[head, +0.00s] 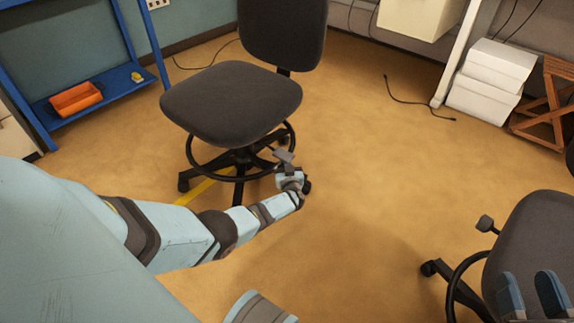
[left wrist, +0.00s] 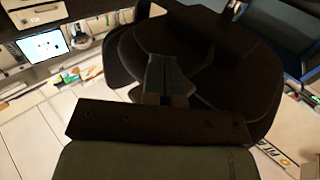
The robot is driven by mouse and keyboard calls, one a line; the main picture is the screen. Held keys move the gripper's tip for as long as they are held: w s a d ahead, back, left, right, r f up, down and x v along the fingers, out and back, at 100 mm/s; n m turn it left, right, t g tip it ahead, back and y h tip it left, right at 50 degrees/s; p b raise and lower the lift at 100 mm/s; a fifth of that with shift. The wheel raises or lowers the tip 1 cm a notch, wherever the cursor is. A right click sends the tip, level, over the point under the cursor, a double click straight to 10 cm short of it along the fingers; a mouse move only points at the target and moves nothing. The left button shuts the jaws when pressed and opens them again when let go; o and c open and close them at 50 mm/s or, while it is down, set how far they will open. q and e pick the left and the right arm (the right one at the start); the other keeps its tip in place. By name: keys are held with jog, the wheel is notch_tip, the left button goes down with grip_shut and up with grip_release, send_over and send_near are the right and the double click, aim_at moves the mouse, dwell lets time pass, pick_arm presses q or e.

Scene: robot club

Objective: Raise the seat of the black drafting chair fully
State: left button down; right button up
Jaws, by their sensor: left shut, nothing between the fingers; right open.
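The black drafting chair (head: 232,100) stands upright at the top middle of the head view, with a foot ring (head: 205,172) and a dark wheeled base under its seat. A small grey paddle (head: 284,155), which looks like its height lever, sticks out below the seat's right side. My left gripper (head: 289,175) is shut and empty just below this paddle; I cannot tell whether they touch. In the left wrist view its shut fingers (left wrist: 167,78) point toward a dark rounded shape, probably the chair. My right gripper (head: 531,296) is open and empty at the bottom right.
A second dark chair (head: 540,245) with a similar lever (head: 486,223) stands at the right, behind my right gripper. A blue shelf (head: 110,95) holds an orange bin (head: 76,98). White boxes (head: 492,75) and a wooden stand (head: 545,105) are at the back right. The middle floor is clear.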

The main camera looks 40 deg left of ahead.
aim_at(288, 160)
pick_arm(q)
jog(key=shift+r+p, duration=2)
jog(key=shift+r, duration=0.05)
jog(key=shift+r+p, duration=1.95)
jog(key=shift+r, duration=0.15)
jog(key=shift+r+p, duration=1.9)
jog(key=shift+p, duration=0.05)
jog(key=shift+r, duration=0.1)
jog(key=shift+r+p, duration=1.9)
jog(key=shift+p, duration=0.05)
